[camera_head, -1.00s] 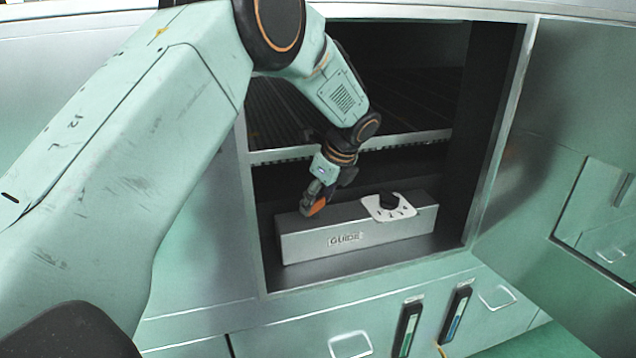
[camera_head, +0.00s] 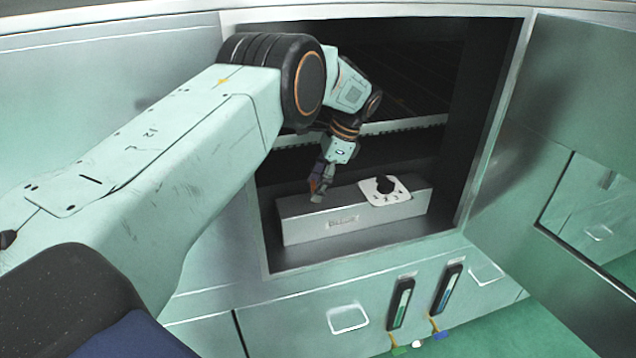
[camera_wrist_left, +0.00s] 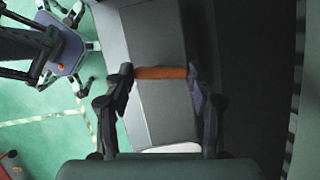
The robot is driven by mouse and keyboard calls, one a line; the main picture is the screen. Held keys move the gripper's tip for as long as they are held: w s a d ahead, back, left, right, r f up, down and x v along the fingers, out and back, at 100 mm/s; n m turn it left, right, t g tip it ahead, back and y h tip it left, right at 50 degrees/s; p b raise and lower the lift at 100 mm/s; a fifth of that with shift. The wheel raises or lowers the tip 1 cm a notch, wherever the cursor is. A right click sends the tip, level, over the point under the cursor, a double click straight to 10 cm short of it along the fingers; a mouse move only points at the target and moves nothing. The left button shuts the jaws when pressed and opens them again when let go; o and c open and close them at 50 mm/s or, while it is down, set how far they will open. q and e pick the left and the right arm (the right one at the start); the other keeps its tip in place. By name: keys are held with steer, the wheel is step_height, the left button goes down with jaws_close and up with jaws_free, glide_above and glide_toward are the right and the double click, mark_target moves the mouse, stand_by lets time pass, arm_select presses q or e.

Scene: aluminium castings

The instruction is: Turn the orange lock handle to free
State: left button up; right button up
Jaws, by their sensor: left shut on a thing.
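The orange lock handle (camera_wrist_left: 162,73) lies as a short bar between the two fingers of my left gripper (camera_wrist_left: 160,76) in the left wrist view, with a finger at each end. In the head view the gripper (camera_head: 320,190) points down at the left end of a grey metal box (camera_head: 300,229) and hides most of the handle; a little orange shows beside the fingers. The gripper is shut on the handle. The handle's exact angle is hard to tell. My right gripper is not in view.
The box stands on the floor of an open cabinet bay, under a rack (camera_head: 405,125). A white plate (camera_head: 395,198) with a black knob (camera_head: 385,184) is on its top right. An open door (camera_head: 575,120) stands at right. Two dark upright handles (camera_head: 401,303) (camera_head: 447,290) are below.

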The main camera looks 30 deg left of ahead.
arm_select(q)
steer(key=shift+a+n+g+h+b, duration=0.15)
steer(key=shift+n+g+h+b, duration=0.2)
steer(key=shift+n, duration=0.85)
steer(key=o, duration=1.2)
steer(key=shift+s, duration=0.1)
steer(key=shift+c, duration=0.2)
